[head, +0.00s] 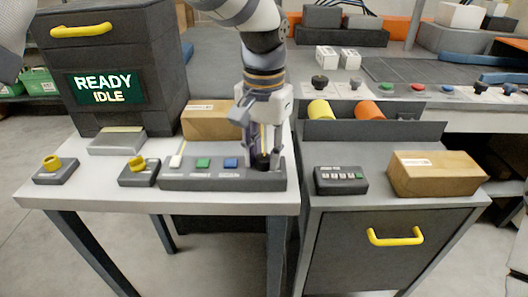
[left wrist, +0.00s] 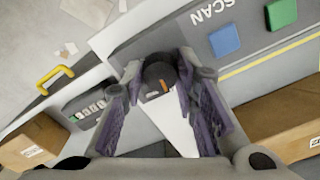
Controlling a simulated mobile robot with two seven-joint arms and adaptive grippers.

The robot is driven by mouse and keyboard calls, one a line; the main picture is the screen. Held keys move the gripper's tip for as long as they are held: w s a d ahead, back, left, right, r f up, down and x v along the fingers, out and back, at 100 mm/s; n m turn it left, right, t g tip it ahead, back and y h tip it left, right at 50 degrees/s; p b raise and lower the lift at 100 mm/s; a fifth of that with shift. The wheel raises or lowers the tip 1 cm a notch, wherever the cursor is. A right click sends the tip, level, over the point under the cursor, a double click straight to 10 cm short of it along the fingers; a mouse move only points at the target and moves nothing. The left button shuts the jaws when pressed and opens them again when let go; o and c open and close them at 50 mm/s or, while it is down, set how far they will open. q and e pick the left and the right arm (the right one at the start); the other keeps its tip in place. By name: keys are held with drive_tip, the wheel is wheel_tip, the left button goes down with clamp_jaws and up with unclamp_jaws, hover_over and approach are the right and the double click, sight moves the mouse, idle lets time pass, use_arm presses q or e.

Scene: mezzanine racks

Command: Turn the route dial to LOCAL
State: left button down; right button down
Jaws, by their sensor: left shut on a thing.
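The dark round dial (head: 262,163) sits at the right end of a dark control panel (head: 175,183) on the white table. In the left wrist view the dial (left wrist: 158,72) shows an orange mark on its top. My left gripper (head: 263,152) points down over the panel and is shut on the dial, one finger on each side. In the left wrist view the gripper (left wrist: 163,85) has its two fingers around the dial. The position labels around the dial are not readable. The panel also carries a green button (head: 203,163) and a blue button (head: 231,163). My right gripper is not in view.
Two small boxes with yellow knobs (head: 52,163) (head: 137,164) stand left of the panel. A screen (head: 105,88) reads READY IDLE. A brown carton (head: 207,120) stands behind the panel. A keypad (head: 340,180) and another carton (head: 435,173) are on the right cabinet.

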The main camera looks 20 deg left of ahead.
sight(264, 157)
use_arm(q)
drive_tip(key=shift+n, duration=0.9)
drive_tip(key=c, duration=1.2)
unclamp_jaws()
drive_tip(key=shift+c, duration=0.2)
wheel_tip(264, 157, up, 12)
